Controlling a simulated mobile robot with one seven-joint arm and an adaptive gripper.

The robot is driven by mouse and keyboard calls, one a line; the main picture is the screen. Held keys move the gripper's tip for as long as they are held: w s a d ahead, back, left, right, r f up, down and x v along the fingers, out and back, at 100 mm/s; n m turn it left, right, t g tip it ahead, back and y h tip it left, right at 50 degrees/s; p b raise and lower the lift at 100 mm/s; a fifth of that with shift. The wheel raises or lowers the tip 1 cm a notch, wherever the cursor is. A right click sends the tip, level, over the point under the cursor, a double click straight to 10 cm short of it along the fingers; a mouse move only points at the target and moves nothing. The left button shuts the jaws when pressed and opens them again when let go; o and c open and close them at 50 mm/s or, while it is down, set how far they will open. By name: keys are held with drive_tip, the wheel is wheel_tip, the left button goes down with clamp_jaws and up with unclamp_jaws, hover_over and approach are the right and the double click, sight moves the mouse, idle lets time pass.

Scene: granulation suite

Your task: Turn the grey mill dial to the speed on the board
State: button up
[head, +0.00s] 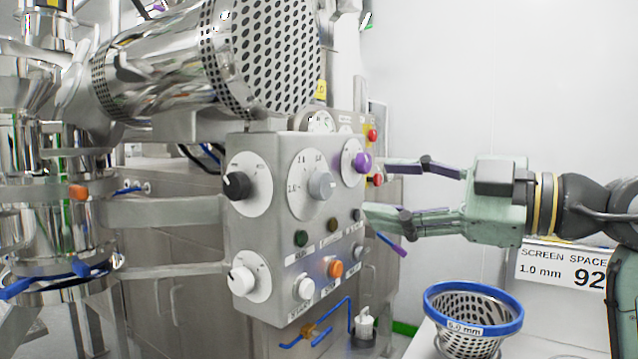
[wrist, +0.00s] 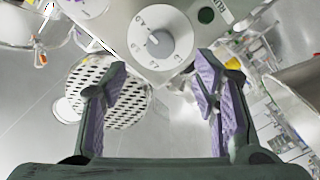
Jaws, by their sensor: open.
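The grey mill dial (head: 321,186) sits on a round white scale in the upper middle of the steel control box (head: 262,300). Scale figures are small and only partly legible. A grey-looking knob on a white scale (wrist: 160,43) is ahead of my gripper in the wrist view; I cannot tell for sure that it is the same dial. My gripper (head: 382,192) is open and empty, right of the box and apart from the dial. Its two purple-padded fingers (wrist: 165,95) stand wide apart. A white board (head: 547,272) reads "SCREEN SPACE", "1.0 mm" and "92", its right part hidden by my arm.
Other knobs share the box: black (head: 237,186), purple (head: 362,162) and white (head: 242,281). Several buttons lie below, including green (head: 301,239) and orange (head: 335,269). A perforated drum (head: 262,55) hangs above. A blue-rimmed basket (head: 473,301) stands at lower right.

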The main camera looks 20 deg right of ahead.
sight(327, 185)
drive_tip(key=p+x, duration=0.1)
drive_tip(key=x, duration=0.9)
drive_tip(key=shift+p, duration=0.4)
drive_tip(key=shift+s, duration=0.1)
drive_tip(key=shift+c, duration=0.6)
drive_tip(key=c, duration=1.1)
